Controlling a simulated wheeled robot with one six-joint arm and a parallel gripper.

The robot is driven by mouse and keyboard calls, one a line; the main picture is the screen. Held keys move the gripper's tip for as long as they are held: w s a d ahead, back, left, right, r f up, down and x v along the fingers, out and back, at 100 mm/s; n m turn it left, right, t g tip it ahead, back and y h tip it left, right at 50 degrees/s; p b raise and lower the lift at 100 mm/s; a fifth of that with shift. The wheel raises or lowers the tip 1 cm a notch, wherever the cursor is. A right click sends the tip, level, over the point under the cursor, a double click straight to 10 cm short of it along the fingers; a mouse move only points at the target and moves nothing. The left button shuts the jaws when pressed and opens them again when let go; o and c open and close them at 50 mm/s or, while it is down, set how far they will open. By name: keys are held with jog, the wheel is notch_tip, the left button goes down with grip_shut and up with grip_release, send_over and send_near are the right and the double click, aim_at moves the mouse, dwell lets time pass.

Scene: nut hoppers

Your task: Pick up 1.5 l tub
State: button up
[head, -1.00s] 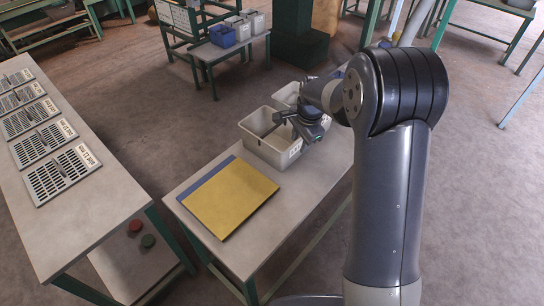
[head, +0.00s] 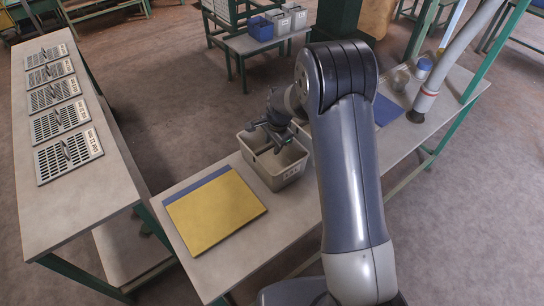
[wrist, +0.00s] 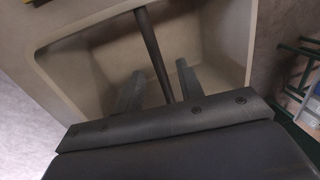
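A beige open tub (head: 262,174) stands on the workbench beside the yellow panel. Its front wall has a small label, too small to read for sure. A dark handle bar (wrist: 152,50) crosses its opening in the wrist view, where the tub's inner wall (wrist: 85,85) also shows. My gripper (head: 277,141) is over the tub's opening, pointing down. In the wrist view, its two fingers (wrist: 158,88) are apart, one on each side of the bar, with gaps visible. Whether the fingertips are level with the bar is unclear. My arm hides the bench behind the tub.
A yellow panel with a blue edge (head: 215,210) lies on the bench left of the tub. A grey hose nozzle (head: 424,103) and a blue mat (head: 386,110) are at right. A side bench (head: 85,200) holds several slotted plates. A blue bin (head: 261,28) and pale bins stand behind.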

jog(key=shift+w+a+f+p, duration=0.1)
jog(key=shift+f+p, duration=0.1)
jog(key=shift+f, duration=0.45)
jog(key=shift+w+a+f+p, duration=0.1)
jog(key=shift+w+f+p, duration=0.1)
jog(key=shift+f, duration=0.5)
jog(key=shift+w+a+f+p, duration=0.1)
jog(key=shift+f+p, duration=0.1)
jog(key=shift+f, duration=0.45)
jog(key=shift+c, duration=0.3)
grip_shut()
